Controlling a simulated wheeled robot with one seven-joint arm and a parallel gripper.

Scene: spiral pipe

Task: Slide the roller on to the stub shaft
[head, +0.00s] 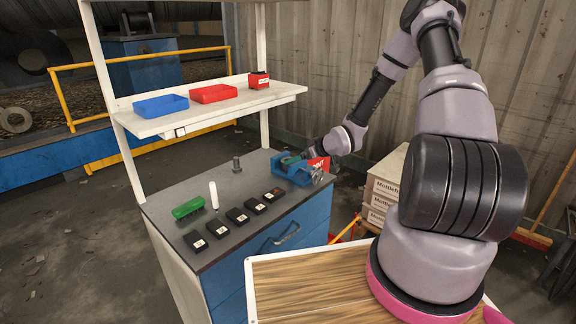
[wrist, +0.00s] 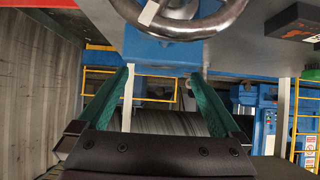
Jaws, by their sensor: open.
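My gripper (head: 291,159) is at the far right end of the workbench, close over a blue vise-like fixture (head: 282,172). In the wrist view its two green fingers (wrist: 160,78) stand wide apart with nothing between them. A round metal ring or wheel (wrist: 232,22) on a blue body (wrist: 150,50) shows at the top of that view, beyond the fingertips. I cannot tell if it is the roller. A white upright cylinder (head: 213,194) and a short grey metal piece (head: 236,164) stand on the bench. I cannot identify the stub shaft for sure.
A green brush-like object (head: 187,207) and several black labelled blocks (head: 238,216) lie on the bench's front half. A shelf (head: 210,112) above holds blue and red bins. A red box (head: 319,164) is beside the fixture. The bench middle is mostly clear.

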